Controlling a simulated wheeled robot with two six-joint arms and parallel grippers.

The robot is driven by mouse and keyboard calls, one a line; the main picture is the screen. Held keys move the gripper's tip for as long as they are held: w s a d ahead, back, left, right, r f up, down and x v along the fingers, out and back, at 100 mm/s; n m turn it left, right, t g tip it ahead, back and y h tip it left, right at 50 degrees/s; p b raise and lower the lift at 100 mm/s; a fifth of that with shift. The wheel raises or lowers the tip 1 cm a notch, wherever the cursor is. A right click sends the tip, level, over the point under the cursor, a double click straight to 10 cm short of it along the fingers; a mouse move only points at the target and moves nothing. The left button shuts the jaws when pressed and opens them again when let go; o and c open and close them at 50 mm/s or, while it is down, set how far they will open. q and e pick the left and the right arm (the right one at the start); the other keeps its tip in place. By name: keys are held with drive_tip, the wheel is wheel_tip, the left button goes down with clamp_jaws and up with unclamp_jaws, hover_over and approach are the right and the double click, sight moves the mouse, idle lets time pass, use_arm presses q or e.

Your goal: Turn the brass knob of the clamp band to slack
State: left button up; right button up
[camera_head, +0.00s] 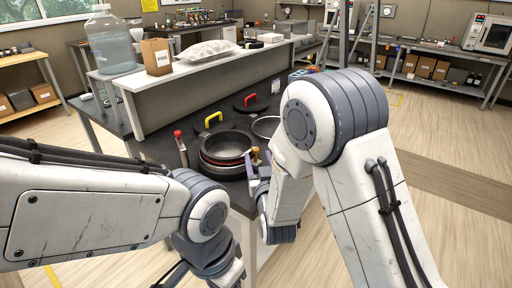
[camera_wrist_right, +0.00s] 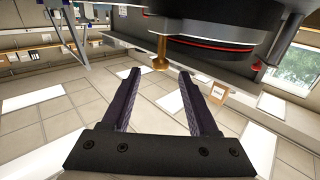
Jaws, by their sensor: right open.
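The brass knob (camera_head: 256,154) stands at the right side of the black round port (camera_head: 226,146), which has a red band (camera_head: 222,166) around it. In the right wrist view the brass knob (camera_wrist_right: 160,54) is just ahead of the fingertips, centred between them, below the dark port rim with its red line (camera_wrist_right: 214,45). My right gripper (camera_head: 258,162) is open, one finger on each side of the knob in the head view; its open, empty fingers also show in the wrist view (camera_wrist_right: 159,72). I cannot tell whether a finger touches the knob. My left wrist shows low in the head view; its fingers are out of frame.
A red-topped lever (camera_head: 180,145) stands left of the port. Lids with a yellow handle (camera_head: 213,119) and a red handle (camera_head: 249,100), and a pale ring (camera_head: 266,127), lie behind. A raised shelf (camera_head: 190,84) bears a jug (camera_head: 111,44), paper bag (camera_head: 157,56) and pillow-like bag (camera_head: 207,51).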

sight(256, 151)
drive_tip(key=w, duration=0.5)
drive_tip(key=shift+w+a+p, duration=0.1)
drive_tip(key=shift+a+p, duration=0.3)
clamp_jaws()
